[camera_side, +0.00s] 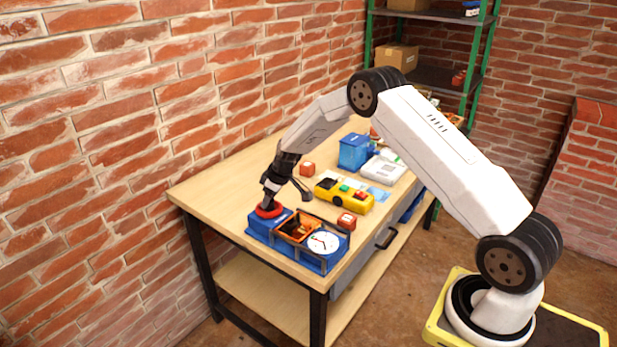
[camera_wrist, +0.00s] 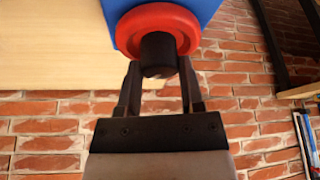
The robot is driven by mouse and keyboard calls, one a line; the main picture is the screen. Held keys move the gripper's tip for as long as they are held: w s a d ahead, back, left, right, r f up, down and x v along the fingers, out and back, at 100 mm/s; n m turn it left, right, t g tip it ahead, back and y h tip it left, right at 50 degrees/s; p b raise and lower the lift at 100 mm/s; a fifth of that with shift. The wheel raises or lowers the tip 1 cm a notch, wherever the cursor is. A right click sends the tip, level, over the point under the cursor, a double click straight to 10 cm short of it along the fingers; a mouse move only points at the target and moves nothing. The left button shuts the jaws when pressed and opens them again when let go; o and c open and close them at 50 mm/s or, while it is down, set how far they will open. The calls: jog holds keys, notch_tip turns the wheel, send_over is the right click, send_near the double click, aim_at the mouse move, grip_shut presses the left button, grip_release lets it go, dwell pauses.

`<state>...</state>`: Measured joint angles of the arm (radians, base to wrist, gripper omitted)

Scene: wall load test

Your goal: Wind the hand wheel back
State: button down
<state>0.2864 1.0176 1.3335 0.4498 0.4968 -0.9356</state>
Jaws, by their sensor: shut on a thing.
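The red hand wheel (camera_side: 268,210) sits at the left end of a blue test rig (camera_side: 323,264) on the near end of the table. In the wrist view the wheel (camera_wrist: 172,17) is a red ring with a dark round hub knob (camera_wrist: 158,52) at its front. My gripper (camera_side: 269,197) reaches down to the wheel in the side view. In the wrist view my gripper (camera_wrist: 158,72) has one finger on each side of the dark hub and is shut on it. The rig carries a white dial (camera_side: 323,243) with a dark pointer; its reading is too small to tell.
An orange tray (camera_side: 297,227) with dark contents is in the rig's middle. A brick wall runs along the table's left side.

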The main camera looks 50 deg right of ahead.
aim_at(281, 206)
jog(key=shift+d+n+g+y, duration=0.1)
jog(key=shift+n+g+y, duration=0.3)
jog(key=shift+n, duration=0.85)
jog(key=shift+n+g+y, duration=0.2)
jog(key=shift+n+y, duration=0.3)
jog(key=shift+n, duration=0.75)
jog(key=shift+c, duration=1.1)
grip_release()
jog(key=shift+r, duration=0.15)
jog(key=v, duration=0.7)
jog(key=shift+r, duration=0.2)
jog(key=shift+s, duration=0.2)
